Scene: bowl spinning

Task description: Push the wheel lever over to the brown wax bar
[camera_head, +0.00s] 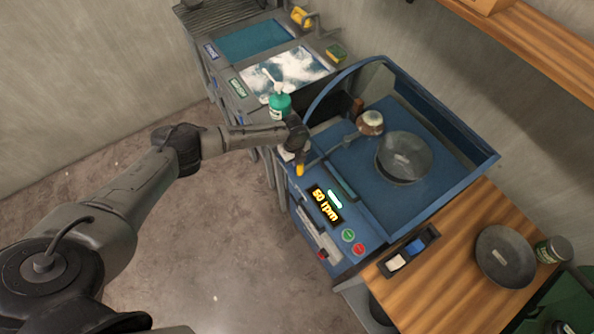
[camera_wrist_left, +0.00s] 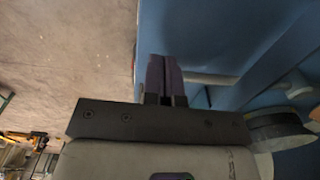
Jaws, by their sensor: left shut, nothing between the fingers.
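The wheel lever (camera_head: 340,145) is a grey bar over the blue machine bed, with a yellow grip (camera_head: 300,170) at its near-left end and a pale round wheel (camera_head: 370,122) at its other end. A small brown upright piece (camera_head: 357,105), which looks like the brown wax bar, stands just behind the wheel. A grey bowl (camera_head: 403,158) sits on the bed right of the wheel. My left gripper (camera_head: 291,155) is at the machine's left edge, close to the yellow grip; I cannot tell if they touch. Its dark fingers (camera_wrist_left: 165,76) are shut and empty in the left wrist view.
The machine's front panel has a display (camera_head: 325,205) reading 50 rpm and green and red buttons. A green bottle (camera_head: 279,103) stands behind my gripper. A wooden table (camera_head: 430,290) with a second bowl (camera_head: 505,256) is at right.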

